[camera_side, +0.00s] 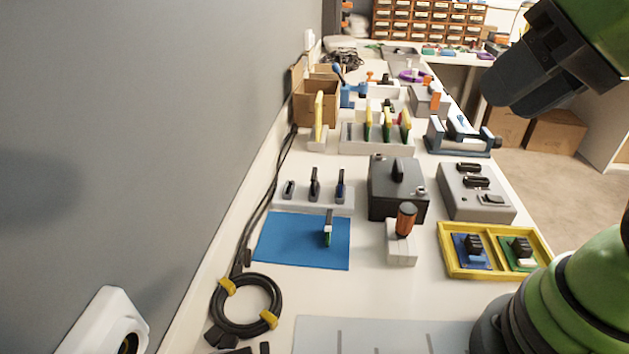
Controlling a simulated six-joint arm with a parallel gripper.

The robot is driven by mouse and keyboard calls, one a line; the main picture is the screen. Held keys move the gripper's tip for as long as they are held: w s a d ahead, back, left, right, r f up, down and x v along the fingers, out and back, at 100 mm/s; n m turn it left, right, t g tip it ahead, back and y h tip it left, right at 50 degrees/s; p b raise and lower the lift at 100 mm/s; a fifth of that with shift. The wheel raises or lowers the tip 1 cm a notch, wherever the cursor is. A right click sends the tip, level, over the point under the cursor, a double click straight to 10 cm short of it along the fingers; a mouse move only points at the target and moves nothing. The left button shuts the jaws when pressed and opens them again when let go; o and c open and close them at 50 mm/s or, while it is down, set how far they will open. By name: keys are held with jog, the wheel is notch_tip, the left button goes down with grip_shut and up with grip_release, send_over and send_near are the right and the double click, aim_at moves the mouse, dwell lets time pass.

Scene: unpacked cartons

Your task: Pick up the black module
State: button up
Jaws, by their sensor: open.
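I cannot tell for certain which thing is the black module. Three small dark upright pieces (315,185) stand in a white rack (318,204) left of the middle. A dark grey box (396,200) with a black handle on top stands to their right. Two black blocks, a left one (473,244) and a right one (521,248), sit on a blue and a green board in the yellow tray (446,258). My gripper (508,90) is at the upper right, high above the bench and apart from all of these. Its jaws are open, with nothing seen between them.
A blue mat (285,240) bears a small upright board (328,236). An orange-handled tool (405,222) stands on a white block. A grey box (476,200) with black sockets lies at right. A coiled black cable (276,298) lies by the wall. Farther back the bench is crowded.

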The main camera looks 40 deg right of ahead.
jog(key=w+m+g+h, duration=0.1)
jog(key=w+g, duration=0.1)
jog(key=w, duration=0.6)
jog(key=m+g+h, duration=0.2)
jog(key=m+h, duration=0.2)
send_over(314, 172)
jog(key=s+a, duration=0.3)
notch_tip(314, 172, down, 18)
jog(key=x, duration=0.3)
jog(key=shift+f, duration=0.3)
jog(key=shift+w+d+x, duration=0.15)
jog(key=shift+w+x, duration=0.05)
jog(key=shift+x, duration=1.4)
jog(key=shift+w+d+x, duration=0.15)
jog(key=shift+x, duration=1.45)
jog(key=shift+r, duration=0.2)
jog(key=shift+c, duration=0.2)
grip_shut()
